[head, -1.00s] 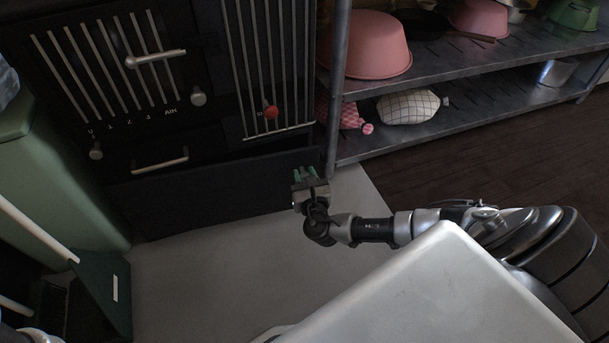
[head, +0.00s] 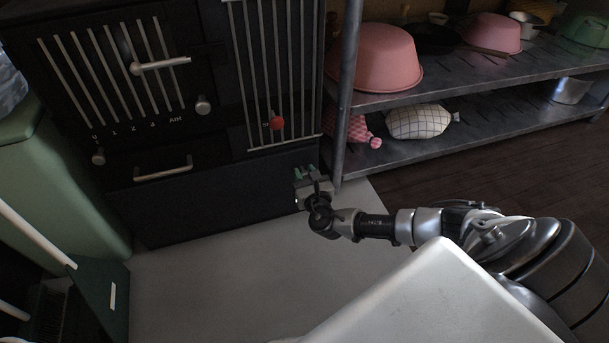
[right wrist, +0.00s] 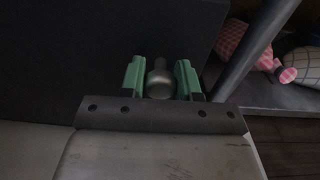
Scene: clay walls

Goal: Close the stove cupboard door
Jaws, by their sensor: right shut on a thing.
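The stove (head: 75,100) is a black upright unit at the upper left of the head view. Its low cupboard door (head: 215,208) is a plain dark panel near the floor, looking almost in line with the front; any small remaining gap cannot be judged. My right gripper (head: 305,172) is at the door's right end. In the right wrist view its green fingers (right wrist: 160,80) are shut on a round grey metal knob (right wrist: 160,82), beside the dark door panel (right wrist: 100,55). My left gripper is not in view.
A metal shelf rack (head: 470,110) with pink bowls and cloth items stands right of the stove, its post (head: 345,100) close to my right gripper. The pale floor patch (head: 210,290) before the door is clear.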

